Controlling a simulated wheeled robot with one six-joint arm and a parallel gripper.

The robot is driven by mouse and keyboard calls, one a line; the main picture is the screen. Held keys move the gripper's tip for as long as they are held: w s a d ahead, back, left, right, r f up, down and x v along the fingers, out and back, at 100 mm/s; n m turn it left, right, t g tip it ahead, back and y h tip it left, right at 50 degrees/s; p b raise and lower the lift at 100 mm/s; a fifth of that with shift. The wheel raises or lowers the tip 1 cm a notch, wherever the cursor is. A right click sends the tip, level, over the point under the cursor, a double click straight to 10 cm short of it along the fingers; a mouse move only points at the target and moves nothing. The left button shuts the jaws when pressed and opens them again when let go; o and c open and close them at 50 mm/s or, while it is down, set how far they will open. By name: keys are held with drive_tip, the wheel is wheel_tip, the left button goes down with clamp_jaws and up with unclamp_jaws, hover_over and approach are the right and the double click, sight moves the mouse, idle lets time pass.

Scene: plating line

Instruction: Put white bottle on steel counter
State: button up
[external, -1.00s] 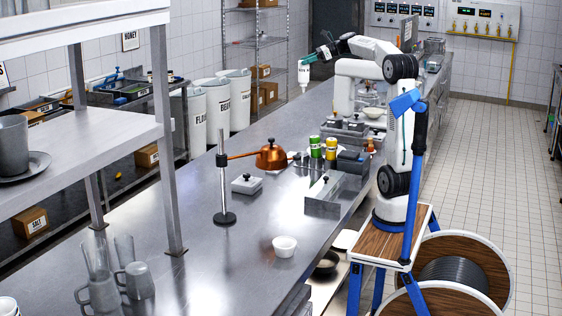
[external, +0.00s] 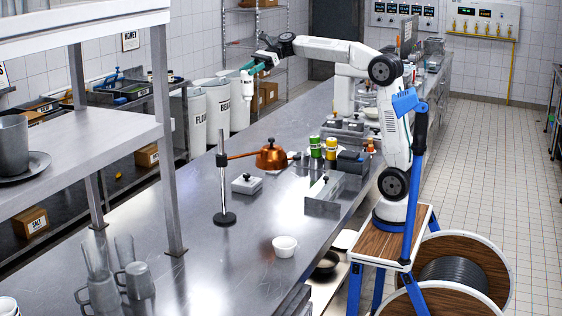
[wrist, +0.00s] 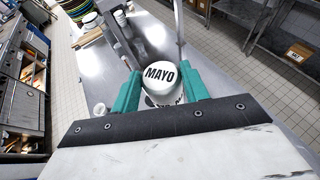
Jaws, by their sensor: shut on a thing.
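The white bottle (external: 247,84) hangs upside down or tilted from my gripper (external: 257,67), above the far left part of the steel counter (external: 190,255). In the wrist view the bottle (wrist: 160,74) shows a white round end marked MAYO between the teal fingers of my gripper (wrist: 156,92). The fingers are shut on it. The bottle looks clear of the counter; its exact height above the surface is hard to tell. The steel counter also shows in the wrist view (wrist: 152,38).
A copper pan (external: 272,157) on a stand, a grey scale (external: 247,184), green and yellow shakers (external: 315,146) and a white bowl (external: 285,246) are on the counter. White bins (external: 218,105) stand beyond its left edge. The counter between the bins and the pan is clear.

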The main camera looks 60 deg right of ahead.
drive_tip(key=s+a+n+g+y, duration=0.1)
drive_tip(key=s+a+n+g, duration=0.25)
drive_tip(key=a, duration=1.05)
drive_tip(key=s+a+n+g, duration=0.25)
drive_tip(key=s+a, duration=0.25)
drive_tip(key=a, duration=0.8)
drive_tip(key=s+a+n+g+h, duration=0.1)
drive_tip(key=s+a+n+g, duration=0.45)
drive_tip(key=s+a, duration=1.55)
wheel_tip(320, 180, down, 30)
drive_tip(key=f, duration=0.1)
drive_tip(key=w+a+f, duration=0.5)
drive_tip(key=w+a, duration=0.6)
drive_tip(key=w, duration=0.1)
drive_tip(key=shift+a+f+m, duration=0.15)
drive_tip(key=shift+a+m, duration=0.05)
drive_tip(key=shift+m, duration=0.25)
drive_tip(key=shift+f, duration=0.1)
